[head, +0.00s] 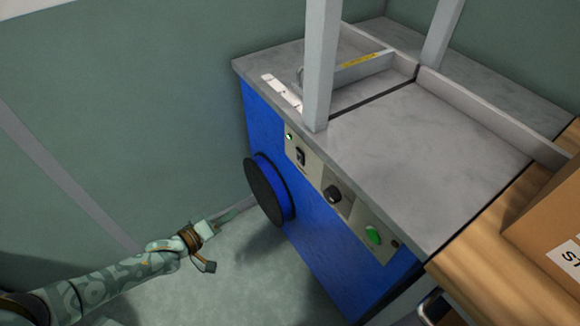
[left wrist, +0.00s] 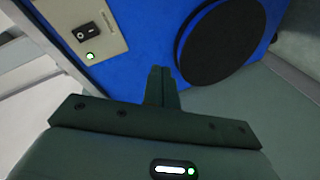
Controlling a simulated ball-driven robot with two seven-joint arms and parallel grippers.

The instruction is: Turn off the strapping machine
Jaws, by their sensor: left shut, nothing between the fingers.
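The strapping machine (head: 400,135) has a grey top and a blue front (head: 325,235). A beige control panel (head: 338,198) runs along its upper front, with a black rocker switch (head: 300,156), a black knob (head: 333,194) and a green button (head: 373,236). A small green light (head: 289,136) beside the rocker switch is lit. The rocker switch also shows in the left wrist view (left wrist: 85,33), with the lit light (left wrist: 90,57). My left gripper (head: 228,215) is shut and empty, left of the machine's front and apart from the switch; its fingers show in the left wrist view (left wrist: 161,88). My right gripper is not in view.
A black round reel (head: 268,190) sticks out from the blue front, between my left gripper and the panel. A grey upright arch post (head: 320,65) stands on the machine top. A cardboard box (head: 548,220) sits on a wooden table (head: 490,265) at the right.

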